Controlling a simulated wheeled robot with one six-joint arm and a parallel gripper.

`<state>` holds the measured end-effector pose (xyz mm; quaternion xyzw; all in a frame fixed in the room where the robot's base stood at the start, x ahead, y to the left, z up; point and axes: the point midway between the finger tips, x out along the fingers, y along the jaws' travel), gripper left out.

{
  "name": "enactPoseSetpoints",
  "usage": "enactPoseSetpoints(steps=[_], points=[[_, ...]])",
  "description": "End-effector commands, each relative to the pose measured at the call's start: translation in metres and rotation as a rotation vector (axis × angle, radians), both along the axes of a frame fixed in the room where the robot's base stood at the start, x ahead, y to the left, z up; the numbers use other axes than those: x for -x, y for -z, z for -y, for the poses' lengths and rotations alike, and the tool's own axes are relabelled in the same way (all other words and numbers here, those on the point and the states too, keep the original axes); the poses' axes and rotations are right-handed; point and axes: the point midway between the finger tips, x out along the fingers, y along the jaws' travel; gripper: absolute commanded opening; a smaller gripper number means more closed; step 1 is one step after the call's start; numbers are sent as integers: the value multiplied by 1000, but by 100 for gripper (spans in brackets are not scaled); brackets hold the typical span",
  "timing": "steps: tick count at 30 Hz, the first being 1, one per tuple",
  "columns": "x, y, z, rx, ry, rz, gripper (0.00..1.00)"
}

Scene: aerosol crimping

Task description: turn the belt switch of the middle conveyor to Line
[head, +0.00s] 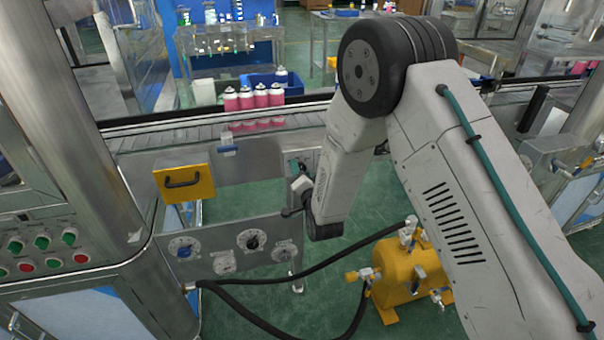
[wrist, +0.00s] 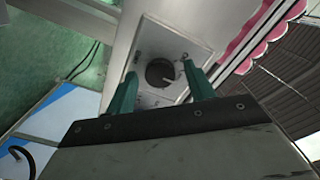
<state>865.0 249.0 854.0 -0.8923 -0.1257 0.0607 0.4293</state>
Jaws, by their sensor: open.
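The belt switch, a round dark knob (wrist: 158,71) with a pale pointer mark, sits on a square metal plate (wrist: 178,46) in the wrist view. The mark points to the right in that picture; no lettering is readable. My gripper (wrist: 161,77) is open, with one green finger on each side of the knob. I cannot tell whether either finger touches it. In the head view my gripper is mostly hidden by my arm at the conveyor's (head: 170,137) front side, and the knob cannot be made out.
Several pink cans (head: 246,98) with white tops stand on the conveyor. Below it is a metal panel (head: 205,262) with dials, and a yellow handled box (head: 185,184) is at left. A yellow tank (head: 408,272) and black hoses (head: 335,252) lie near my arm.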

Motion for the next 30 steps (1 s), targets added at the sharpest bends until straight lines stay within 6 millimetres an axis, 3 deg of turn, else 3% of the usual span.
enactPoseSetpoints(steps=[15, 30], points=[[68, 0, 18, 0, -2, -1, 54], [75, 0, 21, 0, 0, 0, 54]])
